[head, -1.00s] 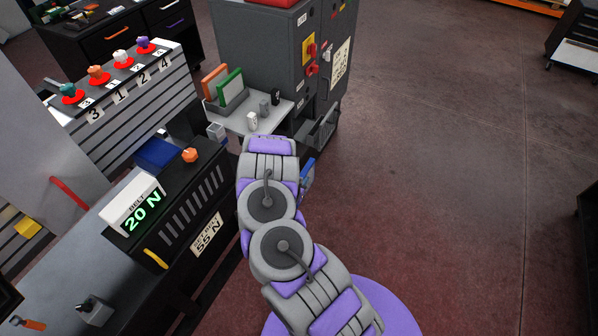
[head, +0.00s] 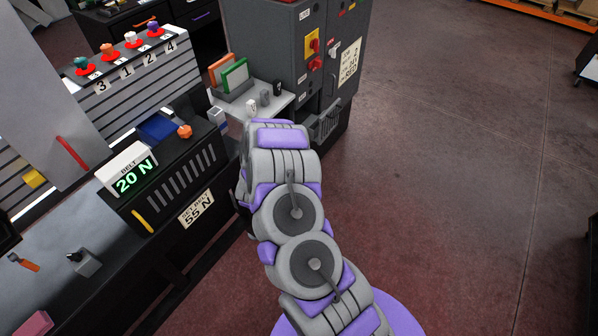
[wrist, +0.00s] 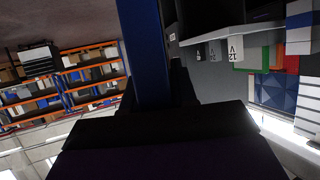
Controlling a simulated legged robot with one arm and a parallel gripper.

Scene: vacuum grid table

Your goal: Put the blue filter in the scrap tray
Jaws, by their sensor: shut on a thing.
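In the wrist view, my gripper (wrist: 152,103) is shut on the blue filter (wrist: 146,50), which shows as a dark blue upright strip between the dark fingers. In the head view, my arm hides the gripper and the filter. No tray is clearly marked as the scrap tray. A blue open box or tray (head: 157,127) sits on the machine to the left of my arm. A dark grey bin (head: 326,123) is on the side of the cabinet, just beyond my arm. I cannot tell which is the scrap tray.
An orange panel (head: 220,69) and a green panel (head: 235,75) stand in a holder on a light shelf. The grey cabinet (head: 290,45) with switches stands behind. Floor to the right is clear.

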